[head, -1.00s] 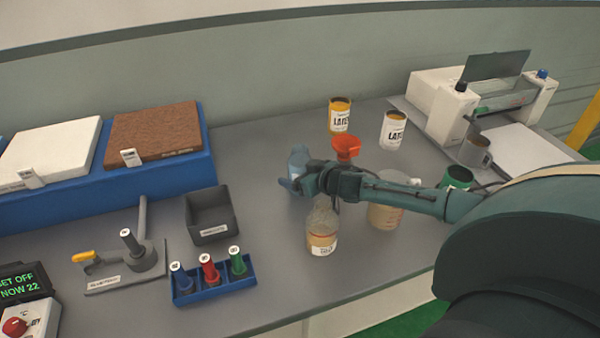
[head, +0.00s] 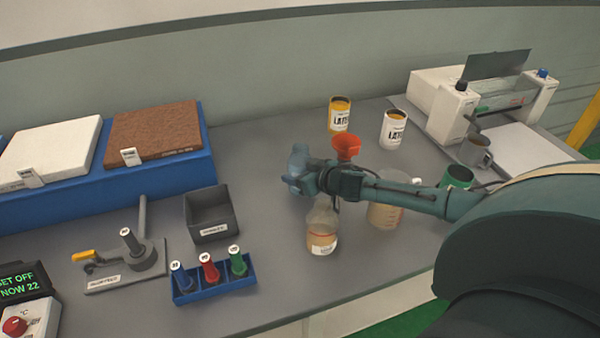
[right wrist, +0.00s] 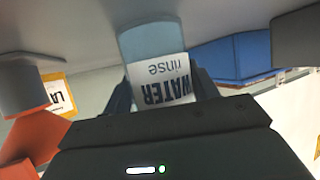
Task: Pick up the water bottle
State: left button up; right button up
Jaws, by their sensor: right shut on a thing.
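The water bottle (head: 299,158) is translucent blue and stands at the middle of the grey bench, partly hidden by my right gripper (head: 298,182). In the right wrist view the bottle (right wrist: 152,42) sits between the two dark fingers, with its white label reading "WATER rinse" upside down. My right gripper (right wrist: 160,95) is shut on the bottle. I cannot tell whether the bottle touches the bench. My left gripper is not in view.
A flask with a label (head: 321,230) stands just below my right forearm, and a beaker (head: 384,215) is partly behind it. Latex cans (head: 340,115) stand behind. A dark tray (head: 209,215) is to the left.

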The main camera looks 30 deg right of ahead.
jog(key=shift+r, duration=0.2)
jog(key=shift+r, duration=4.8)
jog(key=shift+r, duration=0.15)
